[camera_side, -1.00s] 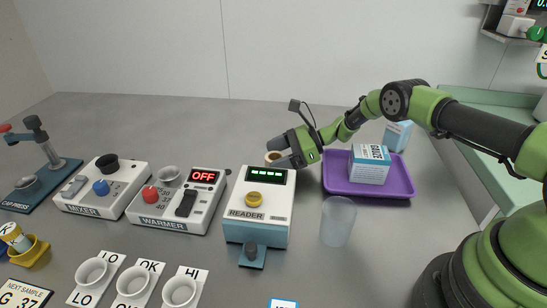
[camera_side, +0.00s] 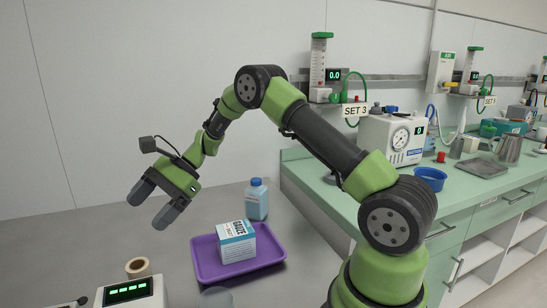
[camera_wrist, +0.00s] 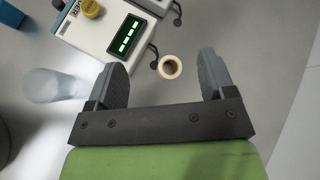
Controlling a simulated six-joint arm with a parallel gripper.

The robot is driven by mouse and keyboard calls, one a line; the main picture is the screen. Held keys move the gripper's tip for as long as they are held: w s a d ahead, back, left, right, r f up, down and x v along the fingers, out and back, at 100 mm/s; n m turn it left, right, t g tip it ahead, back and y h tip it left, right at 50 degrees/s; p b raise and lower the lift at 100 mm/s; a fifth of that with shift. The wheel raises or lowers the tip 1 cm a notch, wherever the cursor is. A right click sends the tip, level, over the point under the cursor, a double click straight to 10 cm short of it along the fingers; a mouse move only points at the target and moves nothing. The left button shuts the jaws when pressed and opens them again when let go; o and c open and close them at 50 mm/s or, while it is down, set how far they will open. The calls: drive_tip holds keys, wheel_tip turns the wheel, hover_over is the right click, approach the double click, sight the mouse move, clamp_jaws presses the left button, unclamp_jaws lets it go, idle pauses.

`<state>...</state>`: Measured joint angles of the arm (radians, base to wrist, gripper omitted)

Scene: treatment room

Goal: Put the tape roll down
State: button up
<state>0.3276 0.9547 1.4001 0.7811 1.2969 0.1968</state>
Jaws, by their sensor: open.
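The tape roll (camera_side: 138,267) is a small tan ring standing on the grey table, beside the reader at the lower left of the side view. In the wrist view the tape roll (camera_wrist: 170,67) lies below and between my spread fingers, with nothing touching it. My gripper (camera_side: 153,206) is open and empty, raised well above the table. Its two fingers also show wide apart in the wrist view (camera_wrist: 163,80).
The reader (camera_side: 128,291) with a lit green display is close to the roll. A purple tray (camera_side: 273,255) holds a gauze box (camera_side: 236,241); a blue bottle (camera_side: 257,199) stands behind it. A translucent cup (camera_wrist: 55,85) shows in the wrist view. A green counter (camera_side: 318,185) stands right.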

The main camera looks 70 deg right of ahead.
drive_tip(key=s+a+r+n+h, duration=0.4)
drive_tip(key=s+r+n, duration=0.4)
drive_tip(key=s+r, duration=0.55)
drive_tip(key=s+d+r+n+t+h, duration=0.1)
drive_tip(key=s+n, duration=0.5)
drive_tip(key=s, duration=0.8)
drive_tip(key=r+t+h, duration=0.1)
drive_tip(key=t+h, duration=0.1)
drive_tip(key=h, duration=0.1)
drive_tip(key=shift+d+n, duration=0.2)
drive_tip(key=shift+n, duration=0.1)
